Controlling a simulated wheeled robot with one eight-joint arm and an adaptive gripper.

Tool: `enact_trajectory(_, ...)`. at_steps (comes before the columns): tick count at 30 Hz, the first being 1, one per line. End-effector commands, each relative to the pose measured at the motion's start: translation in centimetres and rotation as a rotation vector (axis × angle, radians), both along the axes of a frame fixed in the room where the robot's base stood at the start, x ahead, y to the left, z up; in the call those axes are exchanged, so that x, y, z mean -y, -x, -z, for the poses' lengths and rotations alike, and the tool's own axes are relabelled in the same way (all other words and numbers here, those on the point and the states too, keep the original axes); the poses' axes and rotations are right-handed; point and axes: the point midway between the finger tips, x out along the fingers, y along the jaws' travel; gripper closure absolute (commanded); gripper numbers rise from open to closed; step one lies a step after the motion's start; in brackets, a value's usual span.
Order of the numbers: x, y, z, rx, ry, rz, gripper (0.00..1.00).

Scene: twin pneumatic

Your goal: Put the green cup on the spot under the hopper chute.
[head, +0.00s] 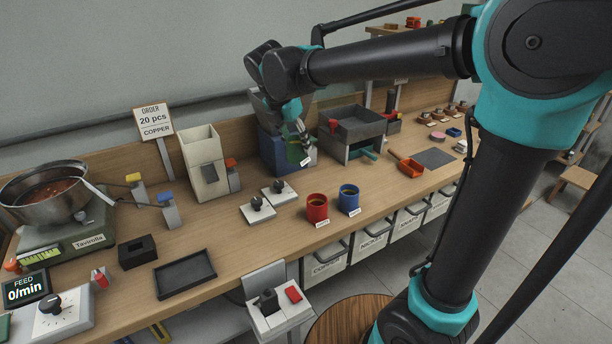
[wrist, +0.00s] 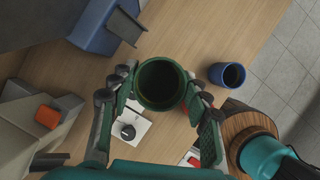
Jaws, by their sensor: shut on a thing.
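The green cup (head: 296,152) is in my gripper (head: 297,132), close to the front of a blue box-shaped unit (head: 272,150). In the wrist view the green cup (wrist: 160,106) sits upright between the two fingers, its dark opening facing the camera. My gripper (wrist: 158,88) is shut on it. It appears held above the table; the exact gap is unclear. A beige hopper-like box (head: 200,150) with a grey panel stands left of the blue unit. The spot under the chute cannot be made out.
A red cup (head: 317,208) and a blue cup (head: 348,199) stand near the front edge. Two white plates with dark knobs (head: 257,209) lie left of them. A grey-topped bin (head: 352,124) and an orange scoop (head: 406,165) are to the right.

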Motion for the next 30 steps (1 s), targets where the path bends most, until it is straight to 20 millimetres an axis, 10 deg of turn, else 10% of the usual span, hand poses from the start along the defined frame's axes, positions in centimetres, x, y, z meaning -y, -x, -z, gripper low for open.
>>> enact_trajectory(13,0.0,0.0,9.8,0.000,0.000,0.000,0.85)
enact_trajectory(30,2.2,-3.4,11.8,0.000,0.000,0.001,0.85)
